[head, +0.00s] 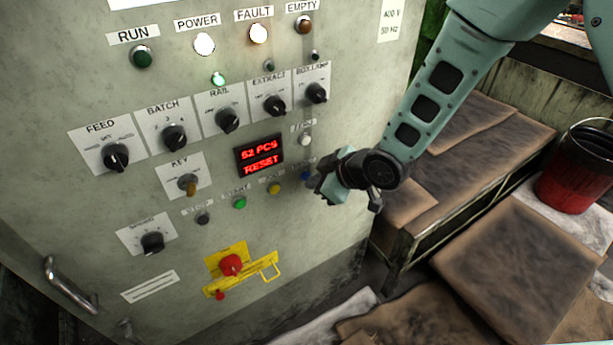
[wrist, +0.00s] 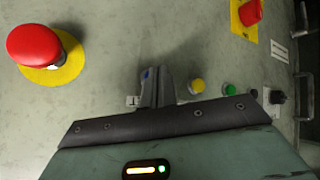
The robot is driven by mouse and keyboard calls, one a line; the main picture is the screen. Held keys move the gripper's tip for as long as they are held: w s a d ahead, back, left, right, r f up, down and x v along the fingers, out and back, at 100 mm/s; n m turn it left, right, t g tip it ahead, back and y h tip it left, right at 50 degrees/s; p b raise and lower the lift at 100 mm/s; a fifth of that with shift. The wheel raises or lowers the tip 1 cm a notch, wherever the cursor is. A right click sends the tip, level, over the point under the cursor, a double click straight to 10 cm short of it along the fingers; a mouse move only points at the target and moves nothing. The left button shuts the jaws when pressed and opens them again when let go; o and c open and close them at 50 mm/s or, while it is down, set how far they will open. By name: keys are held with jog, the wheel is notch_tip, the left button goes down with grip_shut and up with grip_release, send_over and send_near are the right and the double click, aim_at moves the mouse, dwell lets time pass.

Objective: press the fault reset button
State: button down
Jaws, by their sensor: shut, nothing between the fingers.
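A row of push buttons sits low on the grey control panel: black (head: 202,218), green (head: 240,203), yellow (head: 274,189) and blue (head: 305,175). Their labels are too small or blurred to read surely, so I cannot confirm which is the fault reset. My gripper (head: 318,186) is shut and empty at the panel's right side, right beside the blue button. In the wrist view the shut fingers (wrist: 152,75) largely cover the blue button (wrist: 146,73); contact cannot be told. The FAULT lamp (head: 258,34) glows pale. The red display (head: 259,156) reads "52 PCS" and "RESET".
A white button (head: 305,140) is above the blue one. Rotary knobs (head: 228,119) line the panel above. A red emergency stop (head: 231,265) sits below; another large red mushroom button (wrist: 35,46) shows in the wrist view. A bench (head: 470,150) and red bucket (head: 575,175) stand right.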

jog(key=shift+w+a, duration=0.25)
jog(key=shift+w, duration=0.15)
dwell(0.7)
jog(key=shift+s, duration=0.1)
jog(key=shift+s+d, duration=0.45)
jog(key=shift+s, duration=0.15)
jog(key=shift+s, duration=0.1)
jog(key=s+d, duration=0.1)
jog(key=s, duration=0.1)
jog(key=s+d+b, duration=0.1)
jog(key=s, duration=0.1)
jog(key=shift+d+b, duration=0.3)
jog(key=shift+d, duration=0.1)
jog(key=shift+r, duration=0.1)
dwell(0.5)
jog(key=s+d+r+m+g+h, duration=0.2)
jog(key=s+d+r, duration=0.1)
jog(key=s, duration=0.4)
jog(key=s+d+r+m+g+h, duration=0.2)
jog(key=s+d+r, duration=0.2)
jog(key=s, duration=0.4)
jog(key=s+d+r+m+g+h, duration=0.1)
jog(key=s+d+r+m+h, duration=0.1)
jog(key=s+r, duration=0.3)
jog(key=shift+s+d+m+g+h, duration=0.4)
jog(key=shift+s+d, duration=0.35)
jog(key=shift+s, duration=0.5)
